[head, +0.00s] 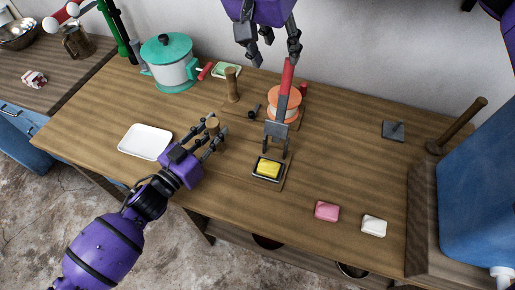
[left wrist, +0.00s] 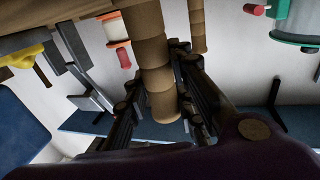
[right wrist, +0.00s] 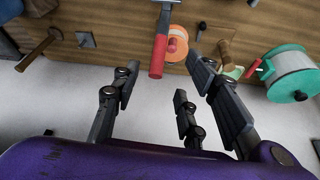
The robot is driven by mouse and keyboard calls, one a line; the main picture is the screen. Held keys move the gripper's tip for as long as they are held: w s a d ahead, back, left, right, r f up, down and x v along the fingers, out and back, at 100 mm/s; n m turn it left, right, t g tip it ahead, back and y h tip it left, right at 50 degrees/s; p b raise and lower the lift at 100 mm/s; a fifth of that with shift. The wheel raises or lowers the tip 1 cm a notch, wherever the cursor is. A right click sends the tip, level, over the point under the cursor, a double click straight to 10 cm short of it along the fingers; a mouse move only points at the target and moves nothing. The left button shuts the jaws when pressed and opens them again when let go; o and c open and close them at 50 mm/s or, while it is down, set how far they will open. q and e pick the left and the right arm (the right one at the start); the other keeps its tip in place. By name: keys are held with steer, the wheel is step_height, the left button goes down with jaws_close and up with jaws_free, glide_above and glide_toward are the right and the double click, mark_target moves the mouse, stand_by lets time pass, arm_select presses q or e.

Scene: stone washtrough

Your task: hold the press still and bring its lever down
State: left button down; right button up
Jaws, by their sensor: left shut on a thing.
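The press stands mid-table on a wooden board, with a grey metal frame (head: 277,131) and a lever with a red handle (head: 287,76) pointing up. A yellow block (head: 268,169) sits in a dark tray at its front. My left gripper (head: 213,140) is shut on an upright wooden post (head: 212,123) left of the press; the post also runs between the fingers in the left wrist view (left wrist: 153,65). Whether this post joins the press is unclear. My right gripper (head: 273,56) is open and empty above and behind the red handle, which also shows in the right wrist view (right wrist: 158,55).
A second wooden post (head: 232,86) and an orange-and-white spool (head: 283,104) stand behind. A teal-lidded pot (head: 168,65) is back left, a white tray (head: 146,142) front left. Pink (head: 327,211) and white (head: 374,226) bars lie front right. A blue container (head: 480,190) stands right.

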mark_target(286, 76)
steer(key=x, duration=1.1)
steer(key=shift+w+d+f, duration=0.2)
steer(key=shift+d+f, duration=0.1)
steer(key=shift+d, duration=0.05)
steer(key=shift+c, duration=0.4)
steer(key=c, duration=0.8)
steer(key=shift+s, duration=0.1)
